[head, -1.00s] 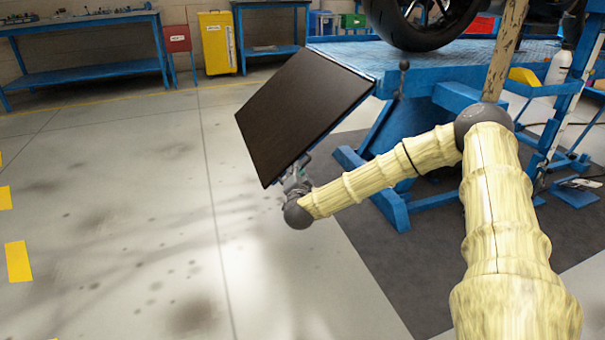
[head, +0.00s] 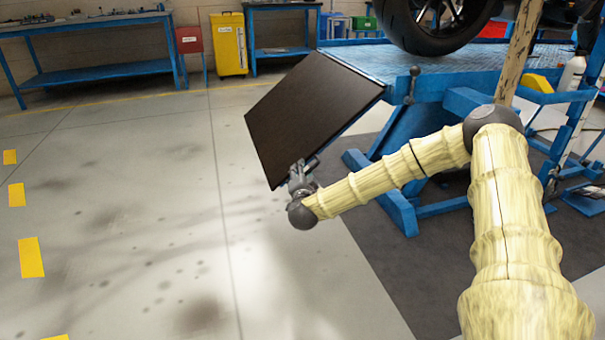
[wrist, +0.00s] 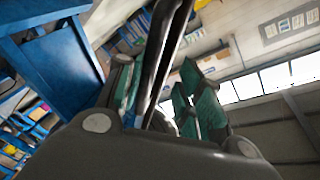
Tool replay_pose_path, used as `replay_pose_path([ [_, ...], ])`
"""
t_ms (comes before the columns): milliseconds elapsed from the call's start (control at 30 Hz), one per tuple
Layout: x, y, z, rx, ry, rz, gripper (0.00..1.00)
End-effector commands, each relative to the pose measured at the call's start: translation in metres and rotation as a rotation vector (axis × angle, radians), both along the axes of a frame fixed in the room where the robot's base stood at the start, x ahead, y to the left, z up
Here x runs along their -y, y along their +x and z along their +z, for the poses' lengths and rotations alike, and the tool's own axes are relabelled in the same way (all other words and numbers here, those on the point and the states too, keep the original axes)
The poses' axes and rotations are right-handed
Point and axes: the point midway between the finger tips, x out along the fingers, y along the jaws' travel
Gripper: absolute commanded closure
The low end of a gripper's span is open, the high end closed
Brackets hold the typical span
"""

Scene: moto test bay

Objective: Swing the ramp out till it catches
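The ramp (head: 312,112) is a dark flat panel at the near end of the blue lift table (head: 440,60). It slopes down to the left, its low corner above the floor. My gripper (head: 303,172) is at the ramp's lower right edge in the head view. In the wrist view, my gripper (wrist: 160,95) has green-padded fingers standing apart on both sides of a dark strip (wrist: 162,60), apparently the ramp's edge. The strip lies close to the left finger, with a gap to the right one. Whether either finger touches it is unclear. No catch can be made out.
A motorcycle wheel (head: 435,22) stands on the lift table. A dark mat (head: 440,270) lies beneath the lift. A yellow bin (head: 229,45) and a blue workbench (head: 100,75) are at the back. The floor left of the ramp is clear.

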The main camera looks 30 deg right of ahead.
Motion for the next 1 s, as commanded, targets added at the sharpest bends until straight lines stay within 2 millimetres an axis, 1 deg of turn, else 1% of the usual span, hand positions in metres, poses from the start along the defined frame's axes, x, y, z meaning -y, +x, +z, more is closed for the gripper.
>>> replay_pose_path([
  [167,-0.01,-0.014,0.002,0.0,0.001,0.004,0.66],
  [500,-0.039,-0.067,0.002,-0.002,0.001,0.003,0.66],
  [700,-0.053,-0.091,0.004,-0.001,0.002,0.002,0.66],
  [833,-0.057,-0.099,0.004,-0.001,0.002,0.0,0.66],
  [1000,-0.059,-0.103,0.004,0.0,0.001,-0.001,0.66],
])
